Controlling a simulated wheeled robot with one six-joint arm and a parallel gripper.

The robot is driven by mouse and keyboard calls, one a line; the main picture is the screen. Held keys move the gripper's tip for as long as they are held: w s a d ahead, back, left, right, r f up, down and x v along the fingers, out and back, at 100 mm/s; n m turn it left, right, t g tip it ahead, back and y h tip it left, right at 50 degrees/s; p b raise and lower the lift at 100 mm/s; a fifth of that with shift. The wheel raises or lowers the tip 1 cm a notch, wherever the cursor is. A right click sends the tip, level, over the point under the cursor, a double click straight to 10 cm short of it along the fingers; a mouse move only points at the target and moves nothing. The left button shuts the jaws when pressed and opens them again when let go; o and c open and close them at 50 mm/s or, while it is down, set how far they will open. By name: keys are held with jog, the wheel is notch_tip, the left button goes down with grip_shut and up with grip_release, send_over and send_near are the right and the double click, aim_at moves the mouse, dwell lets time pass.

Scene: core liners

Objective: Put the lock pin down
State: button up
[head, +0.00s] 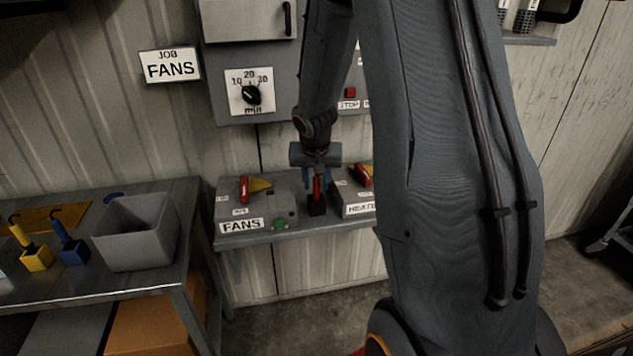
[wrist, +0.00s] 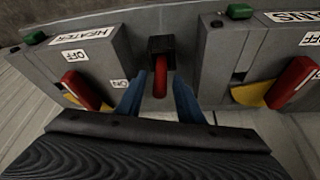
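The lock pin has a red upper part and a black block below it. In the head view the lock pin (head: 317,208) is upright between the fans box and the heater box, and its block appears to rest on the shelf. My gripper (head: 317,184) is above it, pointing down, with blue fingers on either side of the red part. In the wrist view the lock pin (wrist: 160,76) is between the two spread fingers of my gripper (wrist: 157,88). Gaps show on both sides, so the fingers do not appear to grip it.
The fans box (head: 257,205) and heater box (head: 357,205) flank the pin closely, each with a red-handled lever. A bench at left holds a grey bin (head: 137,240), a yellow lock (head: 36,258) and a blue lock (head: 73,251). A dial panel (head: 249,92) is on the wall behind.

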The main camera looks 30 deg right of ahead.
jog(key=v, duration=1.2)
jog(key=s+a+f+n+g+y, duration=0.1)
jog(key=s+a+f+n, duration=0.2)
jog(key=s+a, duration=0.4)
jog(key=s+a+f+n+g+y, duration=0.1)
jog(key=s+a+f+n+g, duration=0.1)
jog(key=s+a, duration=0.6)
jog(key=s+f+n, duration=0.1)
jog(key=s+f, duration=0.1)
jog(key=s, duration=0.1)
jog(key=shift+s+f, duration=0.2)
jog(key=shift+s, duration=0.15)
jog(key=shift+d, duration=0.1)
